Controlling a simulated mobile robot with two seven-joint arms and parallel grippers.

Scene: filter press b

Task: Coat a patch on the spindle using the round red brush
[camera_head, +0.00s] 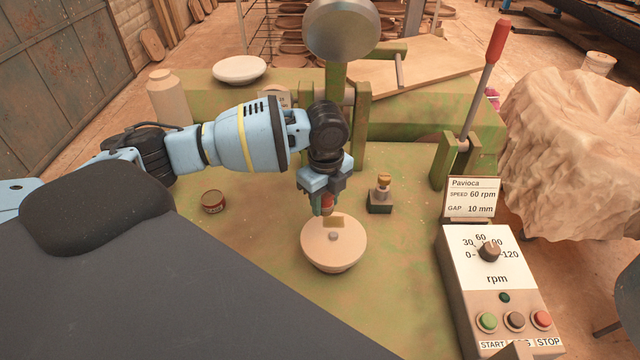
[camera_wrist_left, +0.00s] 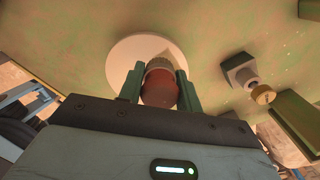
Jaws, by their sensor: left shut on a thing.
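My left gripper (camera_head: 326,203) is shut on the round red brush (camera_head: 327,204), with its fingers pointing down. The brush's tan bristle end (camera_head: 334,220) is over the far part of the round beige spindle disc (camera_head: 320,252). I cannot tell whether the bristles touch the disc. The disc has a small grey knob at its centre. In the left wrist view the red brush (camera_wrist_left: 160,88) sits between the two green fingers, in front of the pale disc (camera_wrist_left: 122,52). My right gripper is not in view.
A small block with a brass knob (camera_head: 380,203) stands to the right. The control box (camera_head: 497,275), a sign (camera_head: 472,200) and a red-handled lever (camera_head: 497,42) are at the right.

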